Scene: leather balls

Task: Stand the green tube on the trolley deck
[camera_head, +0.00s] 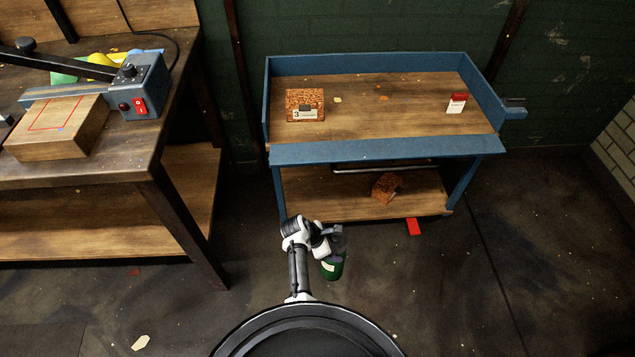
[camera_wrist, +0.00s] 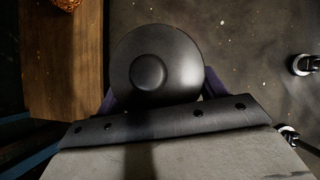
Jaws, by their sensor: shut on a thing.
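The green tube (camera_head: 333,267) is held by my gripper (camera_head: 334,242) above the dark floor, in front of the trolley. In the wrist view the round dark end of the held tube (camera_wrist: 158,65) faces the camera, between the fingers. My gripper is shut on the tube. The blue trolley has a wooden upper deck (camera_head: 390,105) with raised blue walls at the back and sides. My gripper is in front of and lower in the picture than this deck. The tube's upper part is partly hidden by the gripper in the head view.
On the deck stand an orange-brown block with a number 3 card (camera_head: 305,104) at left and a small red-and-white box (camera_head: 456,103) at right. The deck's middle is clear. A patterned block (camera_head: 386,187) lies on the lower shelf (camera_head: 335,200). A workbench (camera_head: 120,165) stands at left.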

